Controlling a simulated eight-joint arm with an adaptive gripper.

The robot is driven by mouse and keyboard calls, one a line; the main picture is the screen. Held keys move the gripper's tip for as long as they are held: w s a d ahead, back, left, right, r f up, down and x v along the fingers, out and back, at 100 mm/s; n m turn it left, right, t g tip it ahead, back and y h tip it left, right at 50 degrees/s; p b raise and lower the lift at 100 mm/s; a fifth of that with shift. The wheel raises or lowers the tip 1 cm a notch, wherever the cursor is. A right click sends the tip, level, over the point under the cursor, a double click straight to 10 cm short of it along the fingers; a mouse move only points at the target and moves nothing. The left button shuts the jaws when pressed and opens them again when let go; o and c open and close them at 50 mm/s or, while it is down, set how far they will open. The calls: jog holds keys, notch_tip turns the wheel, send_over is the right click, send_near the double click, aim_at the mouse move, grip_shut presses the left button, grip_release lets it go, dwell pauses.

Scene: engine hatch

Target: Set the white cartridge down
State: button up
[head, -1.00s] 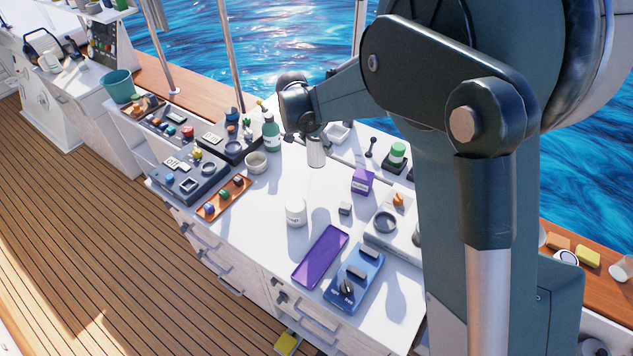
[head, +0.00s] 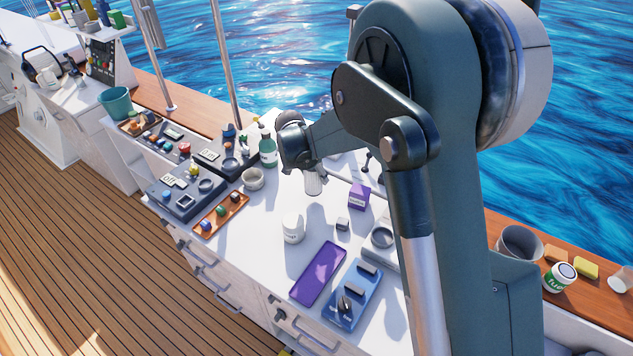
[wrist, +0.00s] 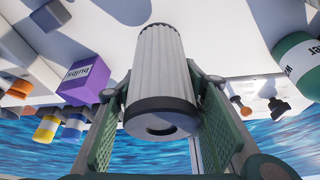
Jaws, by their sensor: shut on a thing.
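The white cartridge (wrist: 162,75) is a ribbed cylinder with dark bands at its ends and a hole in the end nearest the wrist camera. My gripper (wrist: 165,110) is shut on it, with a green finger on each side. In the head view the cartridge (head: 313,184) hangs roughly upright below my gripper (head: 310,166), over the back part of the white counter (head: 262,222). I cannot tell how high its lower end is above the counter.
A purple box (head: 358,196) stands to the right, and a green bottle (head: 268,152) and a small bowl (head: 253,179) to the left. A white jar (head: 293,228), purple tray (head: 318,273) and blue fixture (head: 353,294) are nearer. Bare counter lies between the bowl and jar.

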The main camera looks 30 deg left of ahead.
aim_at(317, 181)
jog(key=shift+f, duration=0.15)
jog(key=shift+f, duration=1.7)
jog(key=shift+f, duration=0.15)
jog(key=o, duration=0.9)
jog(key=shift+v, duration=6.15)
jog(key=shift+w, duration=0.1)
